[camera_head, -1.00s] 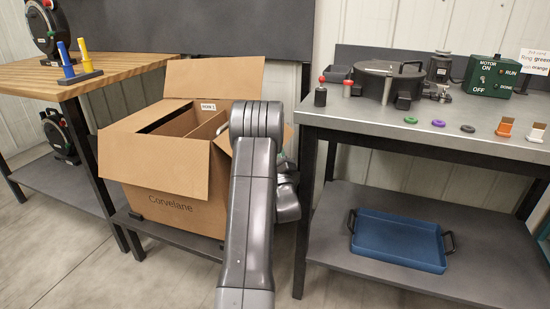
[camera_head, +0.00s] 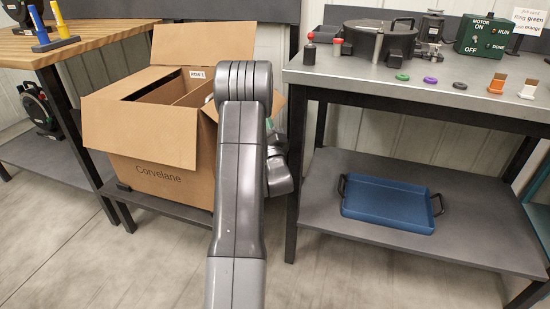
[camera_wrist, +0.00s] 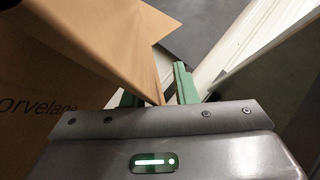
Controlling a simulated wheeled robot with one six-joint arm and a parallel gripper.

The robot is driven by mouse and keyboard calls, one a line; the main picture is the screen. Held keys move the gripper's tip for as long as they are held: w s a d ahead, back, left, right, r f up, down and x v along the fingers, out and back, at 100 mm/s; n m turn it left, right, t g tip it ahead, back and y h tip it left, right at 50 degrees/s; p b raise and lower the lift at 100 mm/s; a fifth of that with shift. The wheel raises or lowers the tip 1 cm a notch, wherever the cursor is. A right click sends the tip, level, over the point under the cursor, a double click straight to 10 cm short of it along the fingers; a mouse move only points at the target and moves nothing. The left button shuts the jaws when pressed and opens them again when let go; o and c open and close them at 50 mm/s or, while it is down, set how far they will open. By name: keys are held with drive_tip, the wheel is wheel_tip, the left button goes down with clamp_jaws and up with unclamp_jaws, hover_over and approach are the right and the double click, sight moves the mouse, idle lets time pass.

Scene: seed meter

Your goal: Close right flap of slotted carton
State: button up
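The open slotted carton (camera_head: 160,183), marked "Corvelane", stands on a low dark shelf left of my arm. Its back flap (camera_head: 205,42) stands up and its front flap (camera_head: 140,124) slopes outward. The right flap (camera_head: 278,102) shows only as a small piece beside my arm, sticking outward. In the wrist view a cardboard flap (camera_wrist: 105,42) runs down to a corner near my gripper (camera_wrist: 158,92). Its green fingers are apart, and the flap partly covers the left finger. I cannot tell whether they touch it. In the head view my arm hides most of the gripper.
A metal workbench (camera_head: 415,85) stands close to the right, with a blue tray (camera_head: 388,204) on its lower shelf. A wooden-topped table (camera_head: 100,32) is at the left. Thin dividers (camera_head: 190,97) show inside the carton. The floor in front is clear.

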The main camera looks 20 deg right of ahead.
drive_tip(key=d+b+v, duration=0.1)
drive_tip(key=v, duration=1.1)
drive_tip(key=shift+s+r+h, duration=0.25)
drive_tip(key=shift+s+h, duration=0.15)
idle(0.3)
